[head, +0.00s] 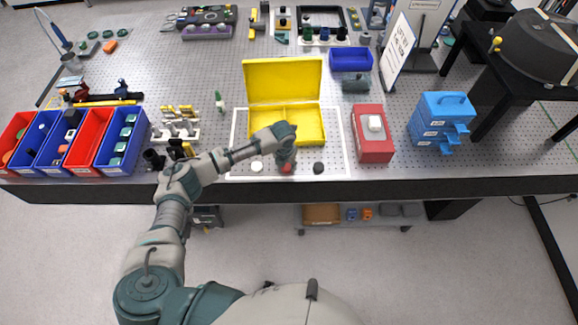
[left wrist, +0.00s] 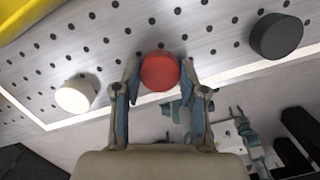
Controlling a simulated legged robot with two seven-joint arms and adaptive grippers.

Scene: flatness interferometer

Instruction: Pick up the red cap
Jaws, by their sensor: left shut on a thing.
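The red cap (left wrist: 160,71) sits between the two fingers of my left gripper (left wrist: 160,80) in the left wrist view, and the fingers are shut on it. In the head view the red cap (head: 286,168) shows just below my left gripper (head: 286,160), near the front edge of the table. I cannot tell whether it touches the table surface. A white cap (head: 257,166) lies to its left, also seen in the left wrist view (left wrist: 75,95). A black cap (head: 319,168) lies to its right, also seen in the left wrist view (left wrist: 276,36). My right gripper is not in view.
An open yellow case (head: 284,82) stands behind the caps inside a white outline. A red box (head: 372,135) and blue drawers (head: 440,120) stand to the right. Red and blue bins (head: 88,143) line the left. The table's front edge (head: 400,188) is close.

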